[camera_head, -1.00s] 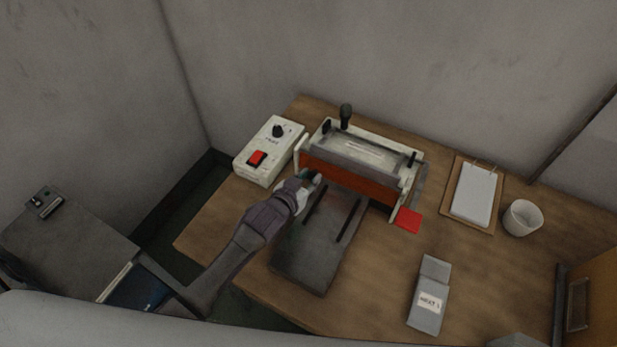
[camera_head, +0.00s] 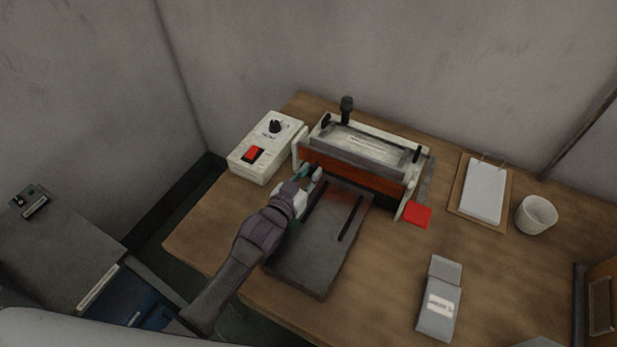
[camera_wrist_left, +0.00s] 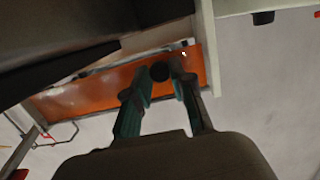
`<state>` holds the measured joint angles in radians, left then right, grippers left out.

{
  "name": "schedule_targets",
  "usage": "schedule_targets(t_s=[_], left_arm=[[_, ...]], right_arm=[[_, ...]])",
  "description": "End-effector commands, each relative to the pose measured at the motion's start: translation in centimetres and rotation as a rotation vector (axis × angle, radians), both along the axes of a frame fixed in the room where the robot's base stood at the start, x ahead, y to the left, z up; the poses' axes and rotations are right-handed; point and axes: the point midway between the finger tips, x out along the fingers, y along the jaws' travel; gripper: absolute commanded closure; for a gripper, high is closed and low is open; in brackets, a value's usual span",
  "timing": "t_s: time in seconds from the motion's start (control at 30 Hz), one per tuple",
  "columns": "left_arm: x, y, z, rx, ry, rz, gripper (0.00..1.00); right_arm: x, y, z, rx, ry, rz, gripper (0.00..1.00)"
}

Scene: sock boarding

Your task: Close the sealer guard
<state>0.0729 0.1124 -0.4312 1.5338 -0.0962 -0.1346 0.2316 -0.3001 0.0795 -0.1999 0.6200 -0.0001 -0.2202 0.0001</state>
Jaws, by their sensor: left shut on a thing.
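The sealer (camera_head: 368,143) stands at the back of the table. Its orange guard (camera_head: 350,172) spans the front as a tilted strip, with a dark gap below it. The guard also fills the upper middle of the left wrist view (camera_wrist_left: 75,97). My left gripper (camera_head: 312,174) is at the guard's left part, low in front of the sealer. In the left wrist view its green fingers (camera_wrist_left: 160,85) are on either side of a round black knob (camera_wrist_left: 160,71) on the guard, and shut on it. My right gripper is not in view.
A grey bed (camera_head: 318,245) with two dark slots lies in front of the sealer. A white control box (camera_head: 266,142) with a red switch stands left. A red pad (camera_head: 417,215), clipboard (camera_head: 483,192), white cup (camera_head: 536,215) and grey labelled packet (camera_head: 438,300) are to the right.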

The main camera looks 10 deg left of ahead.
Motion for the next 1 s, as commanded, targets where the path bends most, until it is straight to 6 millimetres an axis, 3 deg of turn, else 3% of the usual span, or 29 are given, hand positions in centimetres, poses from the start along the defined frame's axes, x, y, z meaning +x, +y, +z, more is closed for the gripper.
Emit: schedule_targets(t_s=[0.17,0.2,0.33,0.73,1.0], left_arm=[[0.0,0.0,0.1,0.000,-0.001,0.000,1.00],[0.0,0.0,0.1,0.000,-0.001,0.000,0.72],[0.0,0.0,0.1,0.000,0.000,0.000,0.51],[-0.7,0.3,0.0,0.001,0.003,0.000,0.51],[-5.4,2.3,0.8,0.002,0.004,0.000,0.51]], right_arm=[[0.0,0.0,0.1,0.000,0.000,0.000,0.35],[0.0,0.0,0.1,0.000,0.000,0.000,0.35],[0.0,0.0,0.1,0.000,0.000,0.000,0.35],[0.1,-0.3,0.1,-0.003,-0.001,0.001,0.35],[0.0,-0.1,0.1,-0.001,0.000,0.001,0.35]])
